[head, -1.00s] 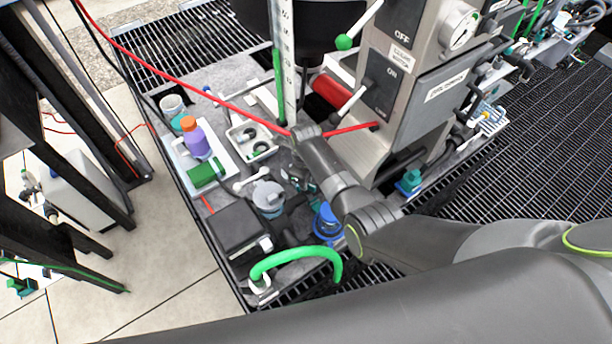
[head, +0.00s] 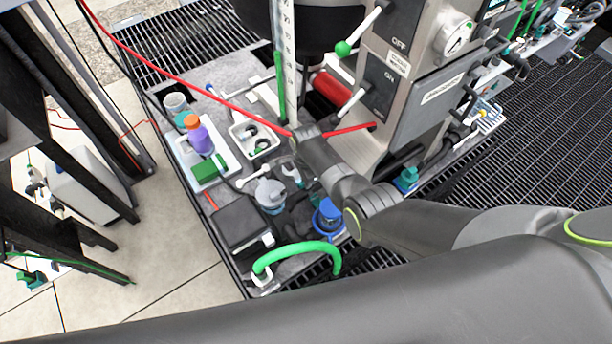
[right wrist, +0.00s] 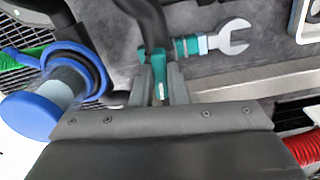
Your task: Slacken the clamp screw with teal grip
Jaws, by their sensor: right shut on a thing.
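In the right wrist view a teal grip (right wrist: 158,64) stands between the two grey fingers of my right gripper (right wrist: 161,84). The gripper is shut on this grip. A dark curved pipe runs just behind it. A pale, fork-ended piece with a teal collar (right wrist: 222,40) lies right beside the grip; I cannot tell whether they are joined. In the head view my right arm reaches down over the bench, and its gripper (head: 290,168) is small and partly lost among the fittings. My left gripper is not in view.
A blue-collared cylinder (right wrist: 68,80) stands close left of the gripper. A green hose (head: 298,250) arches at the bench's front edge. A white tray (head: 222,180) with a purple bottle stands left. A grey machine (head: 400,90) rises close behind the arm.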

